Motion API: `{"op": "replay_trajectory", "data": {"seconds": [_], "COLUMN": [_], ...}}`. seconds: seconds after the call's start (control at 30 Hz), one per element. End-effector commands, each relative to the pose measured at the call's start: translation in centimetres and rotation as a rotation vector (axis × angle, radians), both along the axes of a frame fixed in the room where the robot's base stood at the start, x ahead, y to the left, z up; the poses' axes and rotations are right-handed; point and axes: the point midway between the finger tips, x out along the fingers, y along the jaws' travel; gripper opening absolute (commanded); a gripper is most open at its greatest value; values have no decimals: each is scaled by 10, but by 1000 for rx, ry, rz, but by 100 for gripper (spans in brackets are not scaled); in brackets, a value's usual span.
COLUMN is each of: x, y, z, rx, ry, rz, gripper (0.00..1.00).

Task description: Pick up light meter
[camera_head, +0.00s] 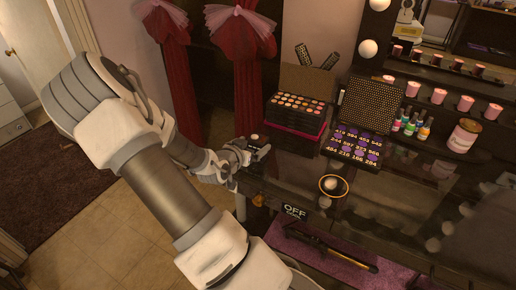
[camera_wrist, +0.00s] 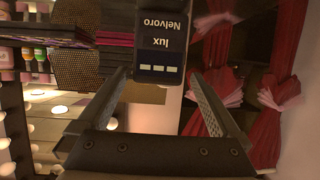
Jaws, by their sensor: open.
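The light meter (camera_wrist: 158,45) is a dark device with a display and the words "lux Nelvoro", upside down in the wrist view. It stands ahead of my gripper (camera_wrist: 160,78), whose two fingers are apart. The meter's lower end lies between the fingertips in that view, with a gap on each side. In the head view the meter (camera_head: 254,138) is small, with a pale top, at the left end of the dark counter. My gripper (camera_head: 251,153) is right at it there and partly hides it. I cannot tell whether the fingers touch it.
Just right of the meter is a stacked makeup palette case (camera_head: 297,118). Beyond it are a numbered palette (camera_head: 355,146), small bottles (camera_head: 410,124) and a pink jar (camera_head: 463,136). A round gold-rimmed item (camera_head: 333,185) and an "OFF" sign (camera_head: 294,211) lie nearer. Red curtains (camera_head: 243,80) hang behind.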

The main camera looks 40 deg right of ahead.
Motion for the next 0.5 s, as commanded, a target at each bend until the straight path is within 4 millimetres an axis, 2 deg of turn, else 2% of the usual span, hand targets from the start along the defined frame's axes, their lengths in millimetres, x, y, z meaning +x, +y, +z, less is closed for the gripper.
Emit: {"op": "replay_trajectory", "data": {"seconds": [0.1,0.3,0.5], "x": [5,7,12], "y": [-12,-22,-45], "z": [-5,-10,-23], "rx": [0,1,0], "ry": [0,1,3], "rz": [0,-1,-1], "gripper": [100,100,100]}}
